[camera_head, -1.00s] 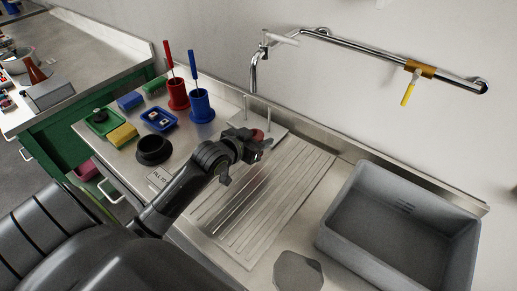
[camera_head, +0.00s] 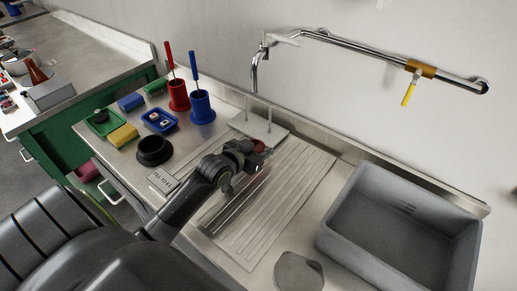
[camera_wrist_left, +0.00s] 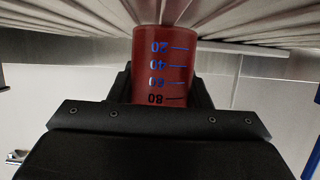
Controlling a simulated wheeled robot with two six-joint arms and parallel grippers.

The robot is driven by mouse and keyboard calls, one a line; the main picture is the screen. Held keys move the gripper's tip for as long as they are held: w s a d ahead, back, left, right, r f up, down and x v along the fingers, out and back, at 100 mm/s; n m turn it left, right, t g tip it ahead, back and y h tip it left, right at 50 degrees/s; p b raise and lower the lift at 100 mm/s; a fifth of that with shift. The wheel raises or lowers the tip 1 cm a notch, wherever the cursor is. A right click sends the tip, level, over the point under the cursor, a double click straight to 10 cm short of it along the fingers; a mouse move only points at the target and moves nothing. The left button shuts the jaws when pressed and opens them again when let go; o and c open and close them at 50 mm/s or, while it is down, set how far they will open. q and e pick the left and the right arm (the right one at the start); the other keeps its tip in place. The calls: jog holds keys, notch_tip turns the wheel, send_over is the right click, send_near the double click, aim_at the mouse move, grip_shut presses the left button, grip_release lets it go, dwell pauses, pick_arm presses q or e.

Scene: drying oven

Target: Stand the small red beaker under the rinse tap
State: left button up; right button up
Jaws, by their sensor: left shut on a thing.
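The small red beaker (camera_head: 259,146) is partly hidden by my left gripper (camera_head: 252,153) in the head view. In the left wrist view the beaker (camera_wrist_left: 163,62) shows blue and dark graduation marks, with its 20 end toward the ribbed drainboard. My left gripper (camera_wrist_left: 162,92) is shut on it there. I cannot tell whether its base touches the board. The chrome tap (camera_head: 254,76) comes from the wall, farther back and left of the beaker, with its spout pointing down. My right gripper is not in view.
The ribbed drainboard (camera_head: 287,190) lies around the gripper. A grey basin (camera_head: 345,220) stands to the right. Blue (camera_head: 201,108) and red (camera_head: 178,96) holders with tools stand left of the tap. A black round dish (camera_head: 153,151) is near my arm.

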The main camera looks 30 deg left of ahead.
pick_arm(q)
jog(key=o, duration=1)
jog(key=shift+s+f, duration=0.25)
jog(key=shift+f, duration=0.6)
jog(key=shift+c, duration=0.2)
jog(key=shift+w+r, duration=0.15)
jog(key=shift+r, duration=0.35)
jog(key=shift+s+a, duration=0.1)
jog(key=shift+s, duration=0.25)
jog(key=v, duration=0.5)
jog(key=r+p+v, duration=0.1)
jog(key=v, duration=0.5)
jog(key=shift+w+r, duration=0.1)
jog(key=shift+r, duration=0.05)
jog(key=shift+a, duration=0.1)
